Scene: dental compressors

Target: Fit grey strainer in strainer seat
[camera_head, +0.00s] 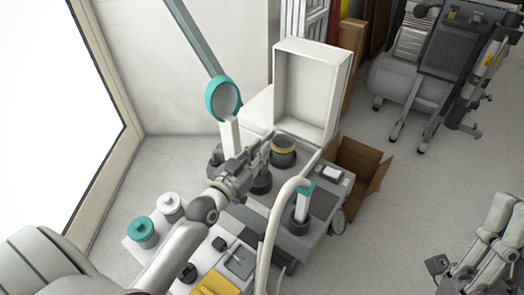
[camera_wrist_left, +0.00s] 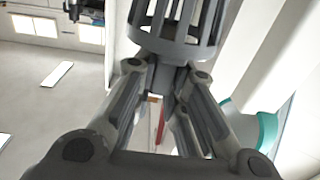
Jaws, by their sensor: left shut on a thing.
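The grey strainer (camera_wrist_left: 178,28), a slotted cage, is at the top of the left wrist view, cut off by its edge. My left gripper (camera_head: 266,146) is shut on its lower part, and its fingertips also show in the left wrist view (camera_wrist_left: 168,82). In the head view the fingertips are beside a round grey part with a yellow band (camera_head: 284,152) on the machine. I cannot tell there where the strainer ends and this part begins, nor whether they touch. The strainer seat cannot be made out for sure. Parts of my right arm show at the lower right; its jaw state is unclear.
A white open lid (camera_head: 312,90) stands behind the machine. A teal-rimmed cup on a pole (camera_head: 223,98) is at its left. A pale curved hose (camera_head: 272,232) crosses the front. Teal (camera_head: 142,231) and white (camera_head: 171,206) jars stand left. A cardboard box (camera_head: 362,168) is at right.

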